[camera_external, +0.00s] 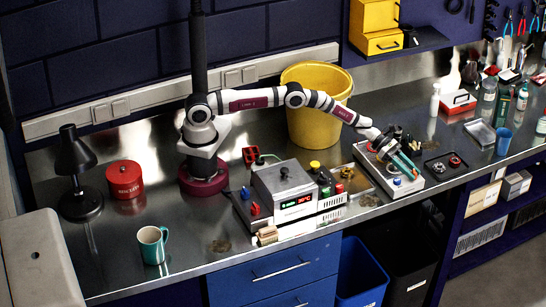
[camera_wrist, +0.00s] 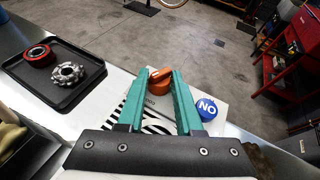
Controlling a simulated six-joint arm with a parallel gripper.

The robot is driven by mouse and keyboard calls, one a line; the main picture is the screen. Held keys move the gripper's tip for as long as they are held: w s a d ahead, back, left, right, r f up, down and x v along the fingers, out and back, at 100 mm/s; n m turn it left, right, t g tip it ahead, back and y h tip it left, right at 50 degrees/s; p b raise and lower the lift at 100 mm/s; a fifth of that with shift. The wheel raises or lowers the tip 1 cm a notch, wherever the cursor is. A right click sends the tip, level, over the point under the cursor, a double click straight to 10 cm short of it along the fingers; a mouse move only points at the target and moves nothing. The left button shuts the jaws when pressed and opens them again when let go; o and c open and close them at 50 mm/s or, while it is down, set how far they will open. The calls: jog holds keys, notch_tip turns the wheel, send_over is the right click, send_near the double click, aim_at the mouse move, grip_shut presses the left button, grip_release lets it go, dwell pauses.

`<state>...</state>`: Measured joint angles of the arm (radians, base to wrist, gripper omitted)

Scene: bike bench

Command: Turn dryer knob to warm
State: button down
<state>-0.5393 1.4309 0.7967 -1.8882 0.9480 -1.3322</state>
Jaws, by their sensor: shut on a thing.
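In the wrist view an orange knob (camera_wrist: 160,82) stands on the white top of a box that I take for the dryer (camera_wrist: 128,112). My gripper (camera_wrist: 161,76) has its two teal fingers on either side of the knob and is shut on it. A round blue button (camera_wrist: 206,108) with white lettering is just right of the fingers. In the external view my gripper (camera_external: 411,169) reaches down onto the white box (camera_external: 404,187) at the bench's front right. The knob's pointer setting cannot be read, since the fingers partly cover it.
A black tray (camera_wrist: 82,92) with a red-rimmed ring and a metal bearing lies left of the box. A blue cup (camera_external: 503,141) stands right.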

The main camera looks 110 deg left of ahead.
jog(key=shift+r, duration=0.1)
dwell(0.8)
jog(key=c, duration=0.6)
grip_release()
notch_tip(320, 180, up, 4)
jog(key=shift+r, duration=0.1)
jog(key=s+d+r, duration=0.2)
jog(key=d+r, duration=0.4)
jog(key=d, duration=0.5)
jog(key=shift+s+d+r, duration=0.15)
jog(key=shift+s+r, duration=0.2)
jog(key=shift+s, duration=0.05)
